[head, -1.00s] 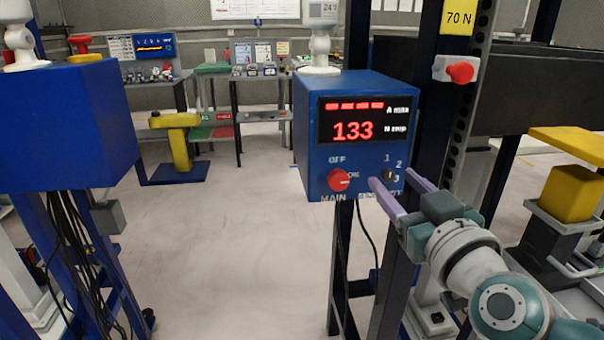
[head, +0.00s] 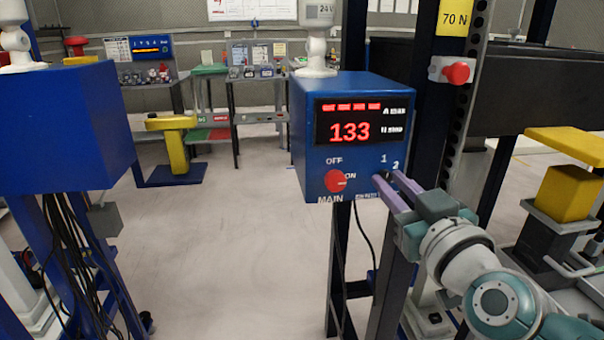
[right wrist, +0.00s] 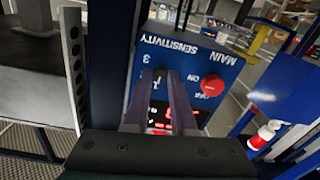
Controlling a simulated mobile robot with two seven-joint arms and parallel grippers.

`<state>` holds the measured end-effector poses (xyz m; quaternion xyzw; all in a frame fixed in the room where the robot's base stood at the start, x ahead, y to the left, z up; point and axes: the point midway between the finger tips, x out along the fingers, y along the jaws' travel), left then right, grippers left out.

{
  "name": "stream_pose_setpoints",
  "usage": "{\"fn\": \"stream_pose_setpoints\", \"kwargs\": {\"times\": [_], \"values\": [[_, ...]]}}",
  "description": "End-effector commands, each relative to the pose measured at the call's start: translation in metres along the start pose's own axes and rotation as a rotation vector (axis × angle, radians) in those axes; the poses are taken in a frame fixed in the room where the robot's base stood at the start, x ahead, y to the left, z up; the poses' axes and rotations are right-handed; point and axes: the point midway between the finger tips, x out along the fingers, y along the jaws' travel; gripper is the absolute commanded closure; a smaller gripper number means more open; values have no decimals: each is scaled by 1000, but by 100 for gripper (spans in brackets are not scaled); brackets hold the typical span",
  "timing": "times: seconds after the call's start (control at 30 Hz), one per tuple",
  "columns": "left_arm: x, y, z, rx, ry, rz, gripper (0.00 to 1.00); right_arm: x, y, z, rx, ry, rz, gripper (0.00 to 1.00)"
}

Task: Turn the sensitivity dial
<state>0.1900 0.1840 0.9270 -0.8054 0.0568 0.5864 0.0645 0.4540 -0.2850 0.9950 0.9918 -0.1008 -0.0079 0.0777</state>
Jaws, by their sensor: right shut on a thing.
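The sensitivity dial (head: 385,175) is a small dark knob at the lower right of the front panel of a blue control box (head: 303,150). Numbers 1 and 2 show above it in the head view. In the right wrist view the SENSITIVITY label and a 3 show upside down. My right gripper (head: 387,178) reaches in from the right, its two purple fingers closed on the dial from either side. The fingers (right wrist: 161,78) cover most of the dial in the right wrist view. My left gripper is not in view.
A red main switch (head: 335,181) sits left of the dial, close to the fingers. A red display (head: 350,132) reads 133. A dark post stands right of the box, with a red button (head: 456,73). Another blue box (head: 65,125) stands at left; open floor lies between.

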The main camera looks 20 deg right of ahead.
Motion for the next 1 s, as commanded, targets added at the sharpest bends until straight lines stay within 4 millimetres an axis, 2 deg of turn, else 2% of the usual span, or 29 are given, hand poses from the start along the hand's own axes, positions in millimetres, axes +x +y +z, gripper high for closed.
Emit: {"fn": "stream_pose_setpoints", "kwargs": {"times": [0.47,1.0], "values": [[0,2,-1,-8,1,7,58,0,0,0,71,3,0,100],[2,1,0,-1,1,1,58,0,-1,0,525,18,2,100]]}}
